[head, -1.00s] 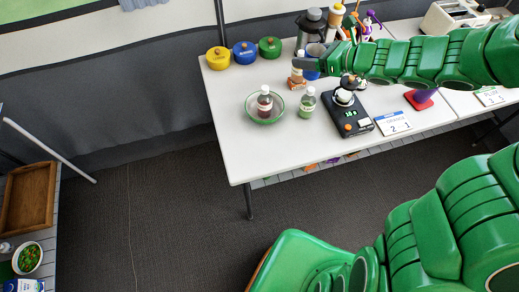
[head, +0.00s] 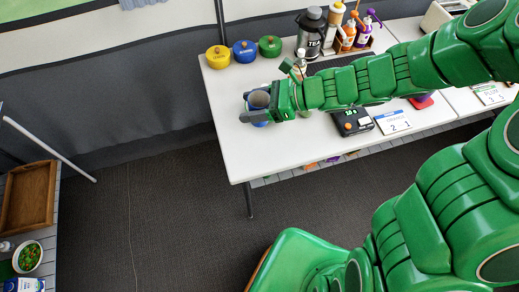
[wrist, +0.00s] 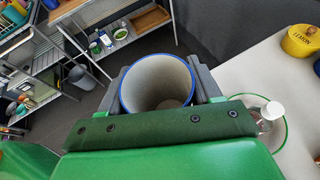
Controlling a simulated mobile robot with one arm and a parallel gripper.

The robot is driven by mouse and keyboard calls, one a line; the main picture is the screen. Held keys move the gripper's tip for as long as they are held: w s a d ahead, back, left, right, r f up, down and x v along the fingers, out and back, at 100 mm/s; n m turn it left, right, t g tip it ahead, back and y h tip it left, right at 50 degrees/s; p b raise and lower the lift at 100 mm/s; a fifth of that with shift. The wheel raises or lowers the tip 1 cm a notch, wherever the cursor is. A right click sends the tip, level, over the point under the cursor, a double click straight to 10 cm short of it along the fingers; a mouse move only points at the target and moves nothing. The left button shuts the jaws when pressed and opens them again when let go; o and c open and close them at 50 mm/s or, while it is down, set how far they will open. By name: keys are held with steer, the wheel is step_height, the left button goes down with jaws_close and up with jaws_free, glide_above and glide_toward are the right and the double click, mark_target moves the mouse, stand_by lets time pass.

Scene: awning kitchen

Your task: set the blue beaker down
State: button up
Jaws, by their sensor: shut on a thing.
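The blue beaker (head: 260,99) is at the left part of the white table, between the jaws of my gripper (head: 256,106). In the wrist view the beaker (wrist: 158,92) shows its blue rim and pale, empty-looking inside. The two dark fingers of my gripper (wrist: 159,84) are shut on its sides. The beaker looks close to upright. Its base is hidden, so I cannot tell whether it touches the table.
A green-rimmed glass dish (wrist: 284,132) with a white-capped bottle (wrist: 272,110) is right beside my gripper, partly hidden by it. Yellow (head: 217,57), blue (head: 244,53) and green (head: 269,47) pots stand behind. A black scale (head: 353,121) is to the right. The table's front-left corner is bare.

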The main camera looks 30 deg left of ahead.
steer(key=shift+f, duration=8.6)
steer(key=o, duration=1)
steer(key=shift+f, duration=0.15)
steer(key=shift+o, duration=0.2)
steer(key=shift+r, duration=0.2)
steer(key=v, duration=1.2)
